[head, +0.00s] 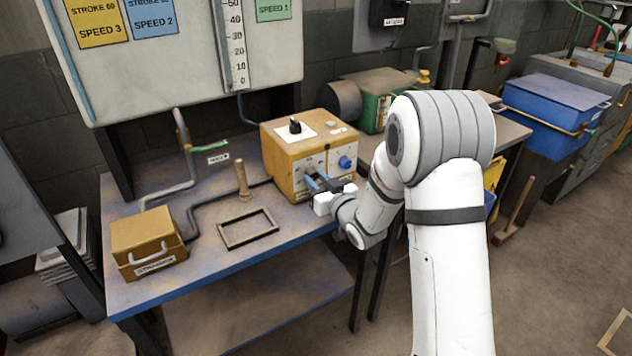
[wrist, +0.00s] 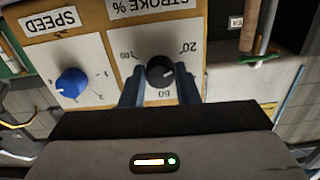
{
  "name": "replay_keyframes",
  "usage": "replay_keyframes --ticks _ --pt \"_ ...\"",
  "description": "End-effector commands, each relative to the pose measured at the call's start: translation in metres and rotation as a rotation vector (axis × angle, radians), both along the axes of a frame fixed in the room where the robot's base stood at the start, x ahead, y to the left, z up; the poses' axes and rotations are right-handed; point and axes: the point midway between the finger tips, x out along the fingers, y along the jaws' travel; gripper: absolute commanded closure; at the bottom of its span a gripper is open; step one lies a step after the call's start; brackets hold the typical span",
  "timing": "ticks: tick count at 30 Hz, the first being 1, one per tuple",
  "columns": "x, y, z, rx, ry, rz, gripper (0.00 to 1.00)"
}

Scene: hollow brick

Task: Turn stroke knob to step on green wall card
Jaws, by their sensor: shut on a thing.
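The control box (head: 290,150) stands on the bench with a blue speed knob (head: 345,162) on its front. The black stroke knob (wrist: 160,70) sits between my gripper's two blue fingers in the wrist view, where the panel appears upside down. My gripper (wrist: 160,88) is shut on it; it also shows at the box front in the head view (head: 320,182). The knob's light mark points roughly right, toward the 20 side; its exact setting is unclear. Marks 20, 60 and 100 show around it. The green wall card (head: 273,8) shows "SPEED 1"; its stroke line is cut off.
A yellow card (head: 97,22) reads stroke 60, speed 3; a blue card (head: 153,18) reads speed 2. A black switch (head: 295,126) tops the box. The bench (head: 200,260) also holds a lidded box (head: 147,243), an empty frame (head: 247,228) and a wooden-handled tool (head: 242,180).

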Motion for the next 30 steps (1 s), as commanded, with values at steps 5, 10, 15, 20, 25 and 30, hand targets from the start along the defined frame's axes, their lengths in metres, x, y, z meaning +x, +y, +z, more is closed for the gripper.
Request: replay_keyframes --ticks 5,10,15,20,25,30 --pt "-0.0006 0.0009 -0.0025 0.078 0.051 0.003 0.95" --pt "-0.0007 0.0011 -0.0029 0.194 0.129 0.003 0.95" --pt "-0.0009 0.0012 -0.0023 0.328 0.221 0.003 0.95" --pt "-0.0010 0.0013 -0.0016 0.454 0.306 0.003 0.95" --pt "-0.0010 0.0013 -0.0009 0.577 0.390 0.002 0.95" --pt "-0.0010 0.0014 -0.0005 0.681 0.461 0.001 0.95"
